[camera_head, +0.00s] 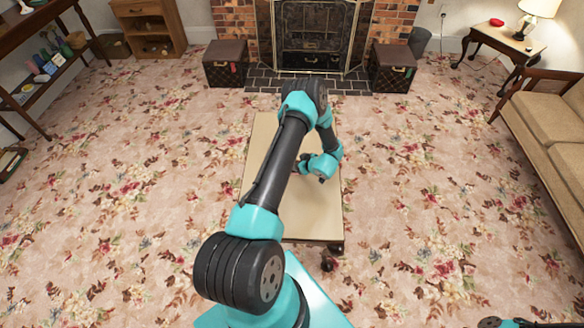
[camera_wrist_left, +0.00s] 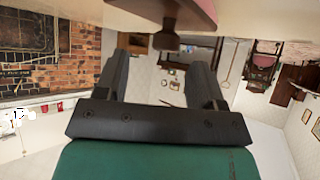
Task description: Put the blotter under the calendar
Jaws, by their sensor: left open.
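My left gripper (camera_head: 313,175) is over the table's right half, small and partly hidden. In the left wrist view, the left gripper (camera_wrist_left: 160,62) has its two dark fingers wide apart with nothing between them. A reddish-brown object (camera_wrist_left: 185,15), which I cannot identify, shows beyond the fingers.
A brick fireplace with a screen (camera_head: 312,38) stands at the back, between two dark trunks (camera_head: 226,74) (camera_head: 393,80). A sofa (camera_head: 545,120) and a side table with a lamp (camera_head: 505,42) are at right. Shelves stand at left. Flowered carpet around the table is clear.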

